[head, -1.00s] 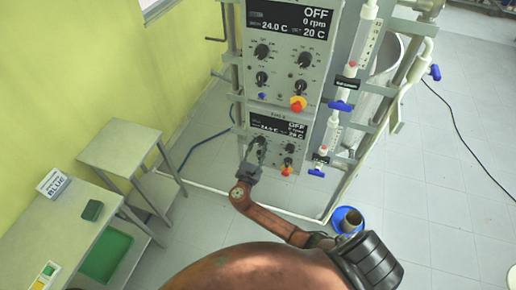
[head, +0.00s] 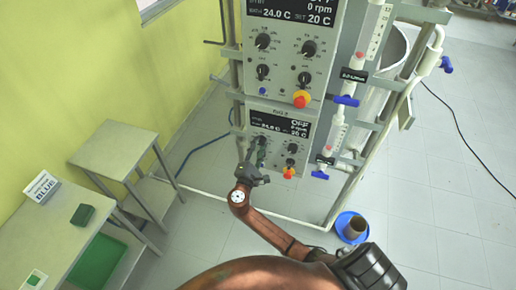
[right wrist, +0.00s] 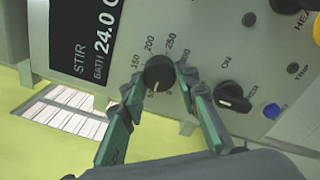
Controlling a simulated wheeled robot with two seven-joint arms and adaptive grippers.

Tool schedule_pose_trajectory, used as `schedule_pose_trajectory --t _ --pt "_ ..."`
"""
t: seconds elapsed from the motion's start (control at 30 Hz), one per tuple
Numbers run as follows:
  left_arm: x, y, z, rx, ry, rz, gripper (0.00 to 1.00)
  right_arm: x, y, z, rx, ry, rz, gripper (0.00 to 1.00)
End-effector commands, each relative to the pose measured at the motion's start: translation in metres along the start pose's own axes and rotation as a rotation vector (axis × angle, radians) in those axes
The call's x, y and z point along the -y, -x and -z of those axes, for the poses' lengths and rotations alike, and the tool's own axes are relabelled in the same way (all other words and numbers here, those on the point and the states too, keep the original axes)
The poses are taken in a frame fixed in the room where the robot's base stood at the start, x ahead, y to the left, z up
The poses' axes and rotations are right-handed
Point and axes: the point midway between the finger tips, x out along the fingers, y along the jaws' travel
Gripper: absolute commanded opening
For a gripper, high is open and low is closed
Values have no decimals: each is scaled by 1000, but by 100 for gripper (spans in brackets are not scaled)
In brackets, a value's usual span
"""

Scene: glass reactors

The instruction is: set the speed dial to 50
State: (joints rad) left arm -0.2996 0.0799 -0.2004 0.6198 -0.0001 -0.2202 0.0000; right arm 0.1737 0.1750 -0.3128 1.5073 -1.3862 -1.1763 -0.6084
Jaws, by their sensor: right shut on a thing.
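The black speed dial (right wrist: 158,73) sits on the grey control panel in the right wrist view. Scale numbers 150, 200 and 250 show around its upper side; lower marks are partly hidden, and its pointer is too unclear to read. My right gripper (right wrist: 159,80) has a finger on either side of the dial and is shut on it. In the head view my right gripper (head: 256,160) is at the left dial of the lower control panel (head: 275,127), whose display (head: 282,125) reads OFF and 0 rpm. My left gripper is not in view.
Another black knob (right wrist: 232,98) and a blue button (right wrist: 272,110) are to the right of the dial. The upper panel (head: 288,60) has its own knobs and a red-yellow stop button (head: 301,99). Glass columns and blue valves stand to the right. A steel table (head: 70,215) is at left.

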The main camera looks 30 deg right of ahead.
Motion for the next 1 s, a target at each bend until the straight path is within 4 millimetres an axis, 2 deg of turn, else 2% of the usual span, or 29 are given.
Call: schedule_pose_trajectory --t 0.43,0.47,0.5,0.7,1.0 --pt "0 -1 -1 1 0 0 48 2 0 0 2 -10 4 4" --pt "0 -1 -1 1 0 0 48 2 0 0 2 -10 4 30" --pt "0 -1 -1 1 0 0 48 2 0 0 2 -10 4 33" --pt "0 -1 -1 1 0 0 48 1 0 0 1 -10 2 46" --pt "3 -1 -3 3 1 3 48 0 2 0 0 -10 1 46"
